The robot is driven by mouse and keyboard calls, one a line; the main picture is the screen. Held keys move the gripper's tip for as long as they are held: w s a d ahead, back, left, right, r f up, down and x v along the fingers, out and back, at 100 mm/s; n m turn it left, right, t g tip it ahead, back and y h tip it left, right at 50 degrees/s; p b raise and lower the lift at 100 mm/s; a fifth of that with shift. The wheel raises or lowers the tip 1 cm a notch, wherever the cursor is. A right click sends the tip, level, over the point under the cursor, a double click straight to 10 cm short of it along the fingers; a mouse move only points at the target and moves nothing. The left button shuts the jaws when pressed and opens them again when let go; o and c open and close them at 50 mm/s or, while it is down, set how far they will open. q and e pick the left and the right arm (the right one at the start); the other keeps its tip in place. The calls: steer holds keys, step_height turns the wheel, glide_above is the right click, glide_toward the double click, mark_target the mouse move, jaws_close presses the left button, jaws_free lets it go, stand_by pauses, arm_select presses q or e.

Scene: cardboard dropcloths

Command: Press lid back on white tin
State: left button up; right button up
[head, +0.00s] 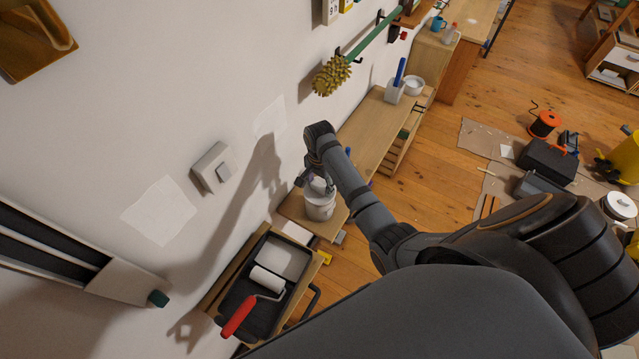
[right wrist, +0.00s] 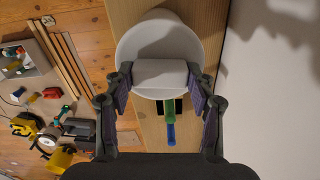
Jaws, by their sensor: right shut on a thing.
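The white tin (head: 320,207) stands upright on a wooden shelf by the wall. In the right wrist view a round white top (right wrist: 141,38) lies beyond my fingers, apparently the tin or its lid. My right gripper (head: 318,184) is over the tin; in the wrist view, the gripper (right wrist: 159,76) is shut on a white block-like piece (right wrist: 159,73). This piece overlaps the round top in the picture. I cannot tell whether it is part of the lid, or whether it touches the tin. How the lid sits is hidden. My left gripper is not in view.
A black paint tray (head: 243,303) with a white roller (head: 267,280) and red handle lies nearer on the shelf. A green and blue handled tool (right wrist: 171,120) is close to the tin. The wall (right wrist: 270,100) runs close beside my gripper. Tools lie on a floor dropcloth (head: 480,137).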

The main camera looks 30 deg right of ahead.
stand_by(0.8)
steer(key=o, duration=1)
steer(key=o, duration=0.4)
steer(key=shift+f, duration=0.1)
steer(key=shift+r, duration=3.55)
steer(key=shift+c, duration=0.5)
jaws_close()
